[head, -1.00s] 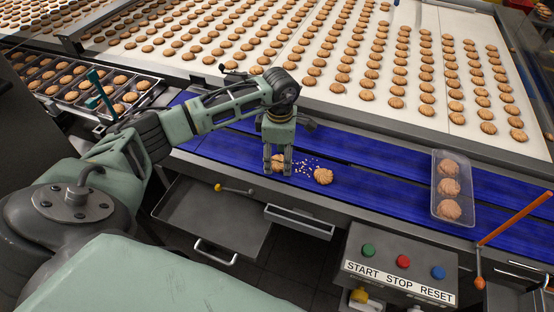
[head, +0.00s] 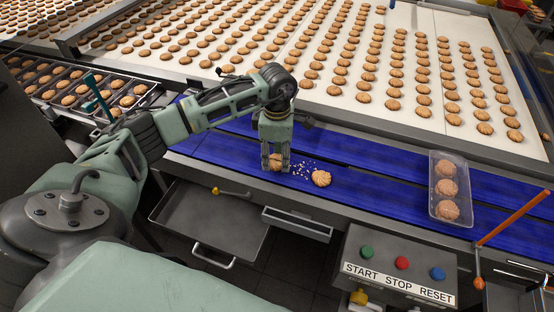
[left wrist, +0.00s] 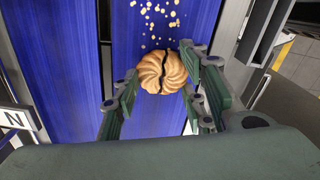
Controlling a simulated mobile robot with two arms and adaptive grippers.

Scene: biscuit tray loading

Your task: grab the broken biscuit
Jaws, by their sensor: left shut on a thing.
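The broken biscuit (left wrist: 162,73) is round and golden with a dark crack across it, and lies between the fingers of my left gripper (left wrist: 158,80) in the left wrist view. In the head view my left gripper (head: 276,166) points down over the blue belt, shut on the broken biscuit (head: 275,161), which is partly hidden by the fingers. The biscuit appears to be at belt level. Another biscuit (head: 320,178) lies on the belt just to the right, with pale crumbs (head: 303,168) scattered between the two. My right gripper is not in view.
A clear tray (head: 435,204) with three biscuits stands on the blue belt (head: 376,192) at the right. An open metal drawer (head: 190,225) and a button box (head: 400,285) are at the front. Many biscuits cover the white conveyor (head: 420,125) behind; filled trays stand at left.

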